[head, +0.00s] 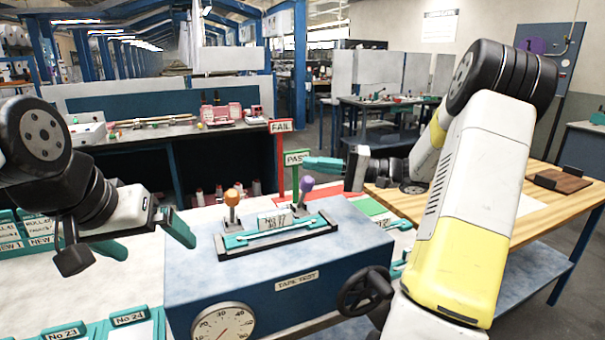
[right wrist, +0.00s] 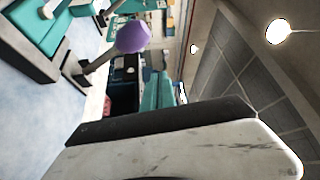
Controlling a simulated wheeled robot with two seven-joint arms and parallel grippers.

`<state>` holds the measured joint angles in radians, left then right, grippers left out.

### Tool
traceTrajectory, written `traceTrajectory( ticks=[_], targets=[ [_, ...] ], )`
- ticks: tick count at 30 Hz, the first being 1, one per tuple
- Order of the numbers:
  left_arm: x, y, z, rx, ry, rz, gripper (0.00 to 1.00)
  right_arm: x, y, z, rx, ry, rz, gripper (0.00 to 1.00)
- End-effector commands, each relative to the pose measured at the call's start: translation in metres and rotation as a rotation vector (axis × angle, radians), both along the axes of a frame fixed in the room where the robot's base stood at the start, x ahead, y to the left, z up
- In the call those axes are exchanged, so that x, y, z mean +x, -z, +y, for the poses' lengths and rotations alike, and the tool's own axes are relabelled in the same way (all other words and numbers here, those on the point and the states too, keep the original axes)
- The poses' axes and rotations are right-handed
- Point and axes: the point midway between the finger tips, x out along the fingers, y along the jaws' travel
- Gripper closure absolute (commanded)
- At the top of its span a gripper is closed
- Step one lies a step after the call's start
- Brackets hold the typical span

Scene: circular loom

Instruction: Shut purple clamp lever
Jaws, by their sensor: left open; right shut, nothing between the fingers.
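The purple clamp lever (head: 306,186) stands up, knob on top, at the right end of the clamp bar on the blue tape test box (head: 205,262). In the right wrist view the purple knob (right wrist: 134,37) is large, on its grey stem. My right gripper (head: 322,164) is shut and empty. Its teal fingers appear just above and to the right of the purple knob; I cannot tell whether they touch it. They also show in the right wrist view (right wrist: 156,92). My left gripper (head: 148,243) is open and empty, left of the box.
An orange-knobbed lever (head: 231,199) stands upright at the bar's left end. A label plate (head: 274,220) sits between the levers. A black handwheel (head: 364,290) and a dial (head: 223,325) are on the box front. FAIL (head: 281,127) and PASS (head: 296,158) signs stand behind.

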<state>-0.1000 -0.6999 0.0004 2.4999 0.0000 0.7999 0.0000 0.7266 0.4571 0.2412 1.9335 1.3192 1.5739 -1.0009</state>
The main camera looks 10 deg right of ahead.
Motion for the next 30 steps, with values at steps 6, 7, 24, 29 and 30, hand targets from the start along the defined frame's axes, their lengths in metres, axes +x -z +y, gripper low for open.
traceTrajectory(
  ticks=[6,7,24,29,30],
  targets=[
    [0.000,0.000,0.000,0.000,0.000,0.000,0.03,-0.014,0.017,-0.053,-0.001,0.012,0.005,1.00],
    [0.000,0.000,0.000,0.000,0.000,0.000,0.03,-0.015,0.019,-0.059,0.001,0.012,0.006,1.00],
    [0.000,0.000,0.000,0.000,0.000,0.000,0.03,-0.024,0.026,-0.089,0.000,0.009,0.004,1.00],
    [0.000,0.000,0.000,0.000,0.000,0.000,0.03,-0.024,0.026,-0.089,0.000,0.009,0.004,1.00],
    [0.000,0.000,0.000,0.000,0.000,0.000,0.03,-0.024,0.026,-0.089,0.000,0.009,0.004,1.00]
  ],
)
